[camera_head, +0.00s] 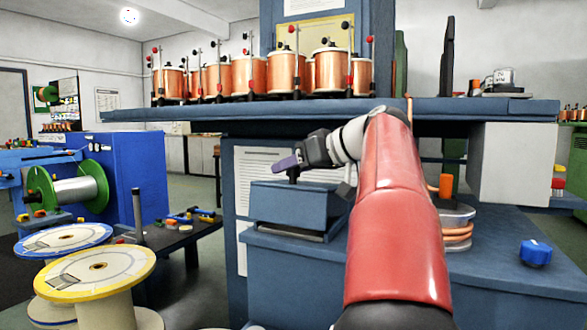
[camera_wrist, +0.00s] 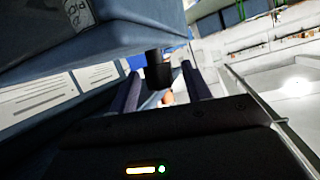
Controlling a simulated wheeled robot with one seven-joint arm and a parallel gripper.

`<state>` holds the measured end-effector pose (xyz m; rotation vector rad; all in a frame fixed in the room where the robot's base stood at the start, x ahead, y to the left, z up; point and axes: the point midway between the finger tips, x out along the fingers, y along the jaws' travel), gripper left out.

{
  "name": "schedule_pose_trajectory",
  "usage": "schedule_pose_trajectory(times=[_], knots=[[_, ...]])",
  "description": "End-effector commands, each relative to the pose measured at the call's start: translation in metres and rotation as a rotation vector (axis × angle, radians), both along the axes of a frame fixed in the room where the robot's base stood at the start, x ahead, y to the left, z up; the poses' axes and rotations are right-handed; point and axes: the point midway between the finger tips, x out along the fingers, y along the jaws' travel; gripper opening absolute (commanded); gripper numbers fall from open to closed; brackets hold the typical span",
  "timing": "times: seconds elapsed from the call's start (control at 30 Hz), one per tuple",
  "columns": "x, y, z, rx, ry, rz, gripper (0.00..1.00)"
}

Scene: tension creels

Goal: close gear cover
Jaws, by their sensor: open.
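The gear cover appears to be the blue box-like cover (camera_head: 292,205) on the blue machine bench, left of my arm in the head view. A dark gap shows along its lower edge; I cannot tell how far it is open. A small black knob (camera_head: 293,174) stands on its top. My gripper (camera_head: 284,163) is at the knob, just above the cover. In the wrist view the black knob (camera_wrist: 157,70) shows between the two open fingers of my gripper (camera_wrist: 160,78). I cannot tell whether either finger touches it.
A blue shelf (camera_head: 440,108) carrying several copper spools (camera_head: 250,76) runs above my arm. Copper-coloured rings (camera_head: 457,232) and a blue knob (camera_head: 535,253) are on the bench to the right. Yellow-rimmed (camera_head: 95,272) and blue-rimmed reels stand at the lower left.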

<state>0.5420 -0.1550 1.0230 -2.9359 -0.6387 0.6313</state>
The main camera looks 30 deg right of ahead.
Motion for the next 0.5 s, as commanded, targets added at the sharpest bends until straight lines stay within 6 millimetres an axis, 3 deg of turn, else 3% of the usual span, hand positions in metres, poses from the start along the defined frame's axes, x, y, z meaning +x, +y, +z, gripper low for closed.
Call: schedule_pose_trajectory(times=[0.2, 0.5], knots=[[0.0004, 0.0001, -0.0002, 0.001, 0.000, 0.000, 0.48], [0.0002, 0.0001, -0.0001, 0.001, 0.000, 0.000, 0.09]])
